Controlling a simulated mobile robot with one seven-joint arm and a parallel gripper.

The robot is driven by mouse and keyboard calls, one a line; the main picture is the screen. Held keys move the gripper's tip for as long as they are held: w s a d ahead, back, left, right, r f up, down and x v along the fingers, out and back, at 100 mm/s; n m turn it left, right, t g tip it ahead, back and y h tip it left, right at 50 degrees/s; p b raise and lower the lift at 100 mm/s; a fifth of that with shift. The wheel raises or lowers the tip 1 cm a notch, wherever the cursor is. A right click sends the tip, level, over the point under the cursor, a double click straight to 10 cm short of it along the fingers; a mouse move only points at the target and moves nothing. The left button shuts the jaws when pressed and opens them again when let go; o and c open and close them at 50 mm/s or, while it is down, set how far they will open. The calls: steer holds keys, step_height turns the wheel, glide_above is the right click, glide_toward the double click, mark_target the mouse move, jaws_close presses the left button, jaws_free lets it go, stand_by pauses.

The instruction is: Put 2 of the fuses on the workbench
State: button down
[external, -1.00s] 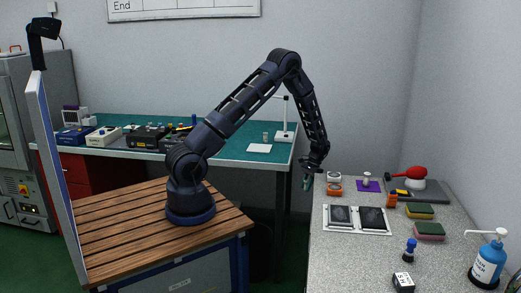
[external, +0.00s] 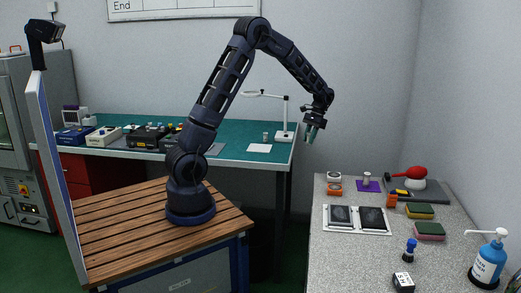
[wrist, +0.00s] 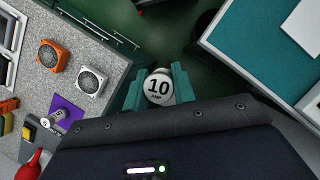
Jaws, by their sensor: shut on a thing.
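My gripper (external: 312,132) is raised in the air, between the grey speckled counter and the teal-topped workbench (external: 230,160). In the wrist view its green fingers are shut on a fuse (wrist: 158,88) whose round pale end reads "10 AMP". The rest of that fuse is hidden. Another fuse-like cylinder (external: 367,177) stands on a purple mat on the counter; it also shows in the wrist view (wrist: 55,117). A small pale cylinder (external: 265,138) stands on the workbench near a white sheet; it is too small to identify.
A white magnifier lamp (external: 285,134) stands at the workbench's right end, with instrument boxes (external: 103,137) at its left. The counter (external: 335,260) holds orange and white square fans, a tray, sponges and a blue pump bottle (external: 488,262). The workbench middle looks clear.

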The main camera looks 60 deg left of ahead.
steer(key=s+a+n+t+h, duration=0.2)
steer(key=s+a+n, duration=0.35)
steer(key=a, duration=1.05)
steer(key=s+a+n+t+h, duration=0.1)
steer(key=s+a+n+h, duration=0.1)
steer(key=a+n, duration=1.05)
steer(key=shift+a+f+m, duration=0.6)
steer(key=shift+a+f, duration=0.05)
steer(key=shift+f, duration=1.25)
steer(key=shift+a+f+m, duration=0.6)
steer(key=shift+f, duration=1.3)
steer(key=shift+a+f+m, duration=0.6)
steer(key=shift+a+f, duration=0.05)
steer(key=shift+f, duration=1.25)
steer(key=shift+f, duration=0.4)
steer(key=c, duration=1.1)
jaws_free()
steer(key=shift+r, duration=0.1)
